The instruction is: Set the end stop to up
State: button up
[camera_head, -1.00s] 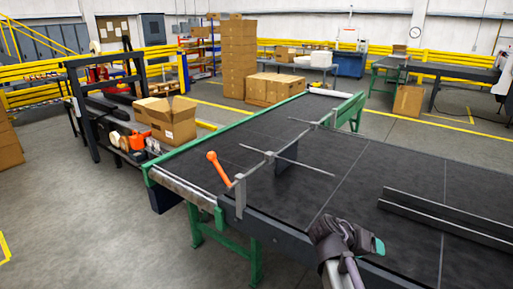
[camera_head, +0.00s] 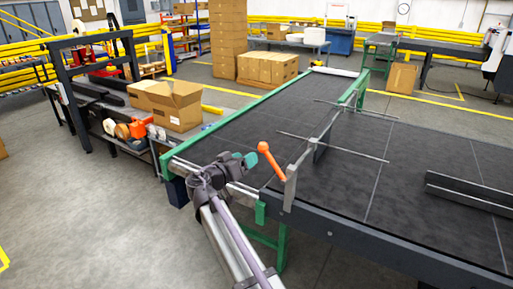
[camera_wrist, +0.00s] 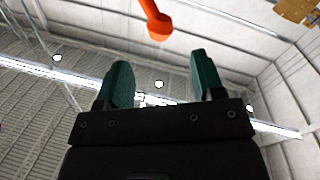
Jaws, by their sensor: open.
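The end stop is a grey bar frame with thin rods (camera_head: 333,147) across the black conveyor belt. Its orange handle (camera_head: 271,161) rises from a grey bracket (camera_head: 291,188) on the near rail and leans up to the left.
The belt (camera_head: 240,130) has a green side rail (camera_head: 250,105) at the far left. A dark guide rail (camera_head: 470,192) lies on the belt at right. The air around the handle looks free.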

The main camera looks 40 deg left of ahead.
aim_at(260, 149)
jog(key=w, duration=0.9)
jog(key=shift+w, duration=0.25)
jog(key=shift+c, duration=0.3)
grip_shut()
